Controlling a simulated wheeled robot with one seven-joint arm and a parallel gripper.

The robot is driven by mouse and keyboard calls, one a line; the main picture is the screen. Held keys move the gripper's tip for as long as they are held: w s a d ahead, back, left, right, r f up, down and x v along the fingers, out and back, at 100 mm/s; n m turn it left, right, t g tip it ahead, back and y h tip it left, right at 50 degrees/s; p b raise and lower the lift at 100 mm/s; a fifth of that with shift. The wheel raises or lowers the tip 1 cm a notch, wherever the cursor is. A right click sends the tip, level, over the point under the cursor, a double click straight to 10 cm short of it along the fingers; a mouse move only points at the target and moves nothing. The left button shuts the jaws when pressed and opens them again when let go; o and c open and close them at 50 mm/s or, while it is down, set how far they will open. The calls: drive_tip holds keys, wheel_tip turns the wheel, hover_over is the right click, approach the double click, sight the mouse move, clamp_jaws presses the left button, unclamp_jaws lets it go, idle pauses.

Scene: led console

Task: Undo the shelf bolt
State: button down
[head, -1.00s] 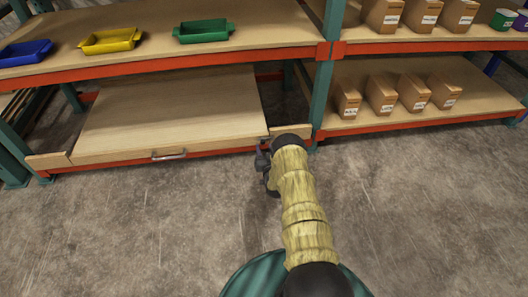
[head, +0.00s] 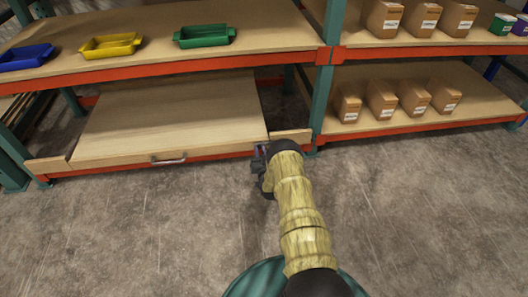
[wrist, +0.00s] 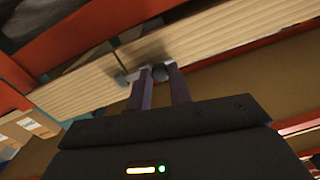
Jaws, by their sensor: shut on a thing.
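The pull-out wooden shelf (head: 170,120) sits low in the rack, with a metal handle (head: 169,159) on its front edge. My gripper (head: 260,150) is at the right end of that front edge. In the wrist view its two purple fingers (wrist: 161,80) are closed around the dark round knob of the shelf bolt (wrist: 160,72). A bit of pale metal of the bolt shows left of the fingers, near a seam in the wooden front. The fingers hide most of the bolt, so I cannot tell how far it is drawn.
A fixed wooden block (head: 290,137) and a green rack post (head: 325,95) stand just right of my gripper. Above are blue, yellow and green trays (head: 204,36). Several cardboard boxes (head: 412,97) stand on the right shelves. The concrete floor (head: 130,230) in front is clear.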

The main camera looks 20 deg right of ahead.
drive_tip(key=shift+w+a, duration=0.15)
drive_tip(key=shift+a, duration=0.55)
drive_tip(key=c, duration=1.3)
unclamp_jaws()
drive_tip(key=shift+a, duration=0.1)
drive_tip(key=p+v, duration=0.9)
drive_tip(key=v, duration=0.8)
drive_tip(key=shift+s, duration=0.2)
drive_tip(key=shift+w+r, duration=0.1)
